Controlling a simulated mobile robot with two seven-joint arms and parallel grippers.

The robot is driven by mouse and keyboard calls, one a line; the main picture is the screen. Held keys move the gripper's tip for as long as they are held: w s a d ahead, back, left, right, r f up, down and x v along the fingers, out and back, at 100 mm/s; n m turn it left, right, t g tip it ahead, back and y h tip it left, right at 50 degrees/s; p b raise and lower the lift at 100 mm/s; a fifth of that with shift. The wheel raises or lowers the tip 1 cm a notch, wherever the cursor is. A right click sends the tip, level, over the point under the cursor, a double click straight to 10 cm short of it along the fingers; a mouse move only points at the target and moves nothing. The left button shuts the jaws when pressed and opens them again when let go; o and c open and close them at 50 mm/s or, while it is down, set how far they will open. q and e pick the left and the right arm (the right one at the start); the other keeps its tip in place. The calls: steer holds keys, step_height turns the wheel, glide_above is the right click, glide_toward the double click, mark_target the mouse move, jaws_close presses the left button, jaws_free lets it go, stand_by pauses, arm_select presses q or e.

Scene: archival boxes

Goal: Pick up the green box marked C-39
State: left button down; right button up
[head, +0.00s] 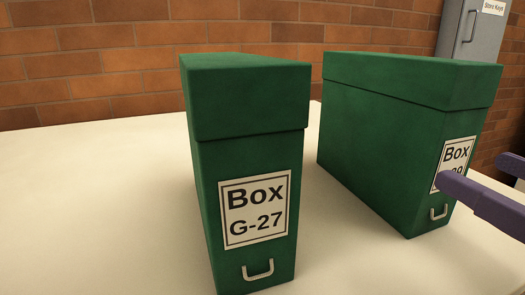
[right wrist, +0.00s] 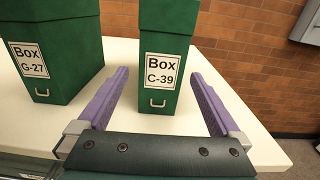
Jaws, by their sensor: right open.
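The green box marked C-39 (right wrist: 164,52) stands upright on the white table in the right wrist view, its label and small handle facing me. In the head view this box (head: 385,130) is at the right, its label partly hidden by a purple finger. My right gripper (right wrist: 160,76) is open and empty, with its two purple fingers pointing toward the box. The box front appears between them in the right wrist view; I cannot tell how far the tips are from it. My right gripper also shows at the right edge of the head view (head: 472,170). My left gripper is not in view.
A similar green box marked G-27 (head: 250,170) stands to the left of C-39, with a gap between them. The white table (head: 90,200) is bare at the left. A brick wall (head: 60,70) is behind, with a grey cabinet (head: 475,30) at the right.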

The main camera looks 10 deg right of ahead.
mark_target(459, 157)
steer(key=shift+w, duration=0.25)
steer(key=w+p, duration=0.3)
steer(key=w, duration=0.2)
steer(key=shift+w+d, duration=0.1)
steer(key=shift+w, duration=0.2)
steer(key=shift+w+a+f+p, duration=0.1)
steer(key=shift+w+a+p, duration=0.1)
steer(key=shift+w, duration=0.75)
steer(key=shift+w+a+f+p, duration=0.1)
steer(key=shift+w+p, duration=0.15)
steer(key=shift+w, duration=0.75)
steer(key=shift+w+a+f+p, duration=0.1)
steer(key=shift+w+a+p, duration=0.1)
steer(key=shift+w, duration=0.75)
steer(key=shift+c, duration=0.2)
jaws_close()
steer(key=shift+r, duration=0.1)
